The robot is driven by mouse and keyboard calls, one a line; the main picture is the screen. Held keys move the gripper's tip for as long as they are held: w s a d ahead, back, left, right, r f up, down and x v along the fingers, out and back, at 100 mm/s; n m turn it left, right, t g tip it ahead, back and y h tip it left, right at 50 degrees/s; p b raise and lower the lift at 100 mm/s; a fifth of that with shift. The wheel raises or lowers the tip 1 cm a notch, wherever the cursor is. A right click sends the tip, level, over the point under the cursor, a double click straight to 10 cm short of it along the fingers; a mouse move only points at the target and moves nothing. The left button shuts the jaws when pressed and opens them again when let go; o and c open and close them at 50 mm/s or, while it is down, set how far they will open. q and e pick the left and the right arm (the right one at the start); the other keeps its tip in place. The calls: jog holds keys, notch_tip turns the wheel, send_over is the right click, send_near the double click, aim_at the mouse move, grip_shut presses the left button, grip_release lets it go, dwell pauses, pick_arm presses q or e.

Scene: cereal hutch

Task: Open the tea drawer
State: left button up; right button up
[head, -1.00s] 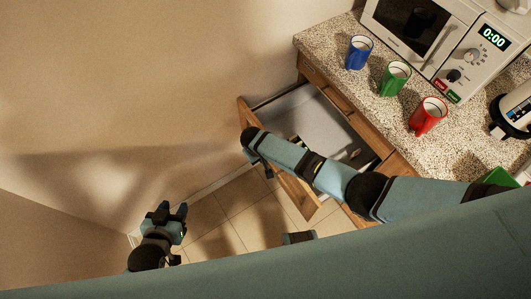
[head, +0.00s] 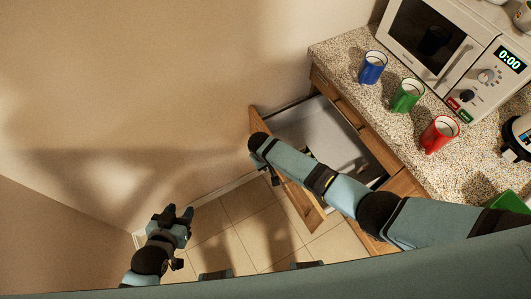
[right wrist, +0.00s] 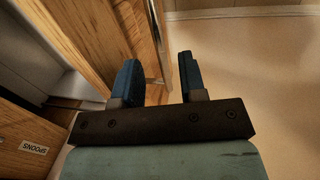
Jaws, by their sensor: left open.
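An open drawer (head: 318,130) with a pale grey inside and a wooden front (head: 303,203) stands out from the counter in the head view. Its label is not visible. My right arm reaches across it, and its gripper is at the outer side of the front, largely hidden by the arm. In the right wrist view my right gripper (right wrist: 160,82) has its two blue fingers apart. A wooden panel (right wrist: 95,35) with a thin metal bar (right wrist: 157,42) is close beside the left finger. My left gripper (head: 178,217) is open and empty, low over the floor.
Blue (head: 372,68), green (head: 406,96) and red (head: 439,134) mugs stand on the speckled counter (head: 335,52) before a white microwave (head: 445,45). A wooden face labelled SPOONS (right wrist: 33,147) shows in the right wrist view. Bare wall and tiled floor (head: 240,235) lie left of the drawer.

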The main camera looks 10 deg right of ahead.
notch_tip(320, 180, up, 11)
jog(key=a, duration=0.2)
jog(key=shift+s+p, duration=0.3)
jog(key=shift+s, duration=0.1)
